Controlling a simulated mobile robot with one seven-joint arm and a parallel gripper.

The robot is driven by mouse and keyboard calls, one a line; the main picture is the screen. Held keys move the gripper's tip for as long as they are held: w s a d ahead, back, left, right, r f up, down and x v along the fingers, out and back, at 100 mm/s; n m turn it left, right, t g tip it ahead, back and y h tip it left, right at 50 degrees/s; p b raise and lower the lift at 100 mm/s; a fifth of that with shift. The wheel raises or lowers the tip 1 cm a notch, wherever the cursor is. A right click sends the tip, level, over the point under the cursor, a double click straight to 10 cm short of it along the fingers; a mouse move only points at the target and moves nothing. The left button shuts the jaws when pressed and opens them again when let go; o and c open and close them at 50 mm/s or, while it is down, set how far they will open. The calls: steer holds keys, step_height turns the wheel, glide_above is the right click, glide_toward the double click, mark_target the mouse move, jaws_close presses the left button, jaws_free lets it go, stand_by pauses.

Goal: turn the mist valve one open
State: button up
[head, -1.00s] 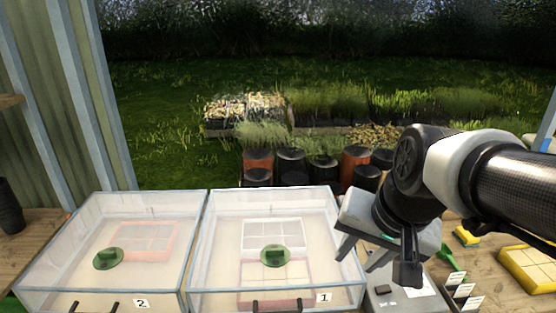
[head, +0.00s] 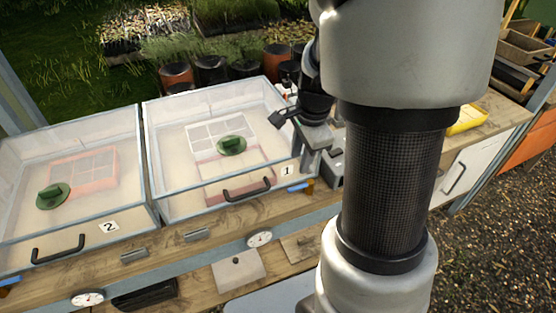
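A small valve with a blue lever (head: 299,187) and a brass-coloured body sits at the front right corner of the clear propagator box labelled 1 (head: 215,206). The lever lies roughly along the front edge. My gripper (head: 304,158) hangs over the right side of that box, above and behind the valve and apart from it. Its fingers point down and look spread with nothing between them, though they are small in view. A second blue lever (head: 9,283) shows at the far left edge, by the box labelled 2 (head: 150,226).
Both boxes have black front handles and green round knobs on their lids. Dials (head: 260,239) sit on the bench front. A grey device (head: 332,168) stands right of box 1. A yellow item (head: 467,119) lies farther right. My arm hides the middle right of the bench.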

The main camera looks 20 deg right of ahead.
mark_target(293, 188)
steer(key=w+f+b, duration=0.1)
steer(key=f, duration=0.3)
steer(key=w+f+b, duration=0.1)
steer(key=f, duration=0.4)
steer(key=f+b, duration=0.1)
steer(key=f, duration=0.3)
steer(key=shift+w+a+f, duration=0.1)
steer(key=shift+w+f, duration=0.2)
steer(key=shift+w, duration=0.1)
jaws_close()
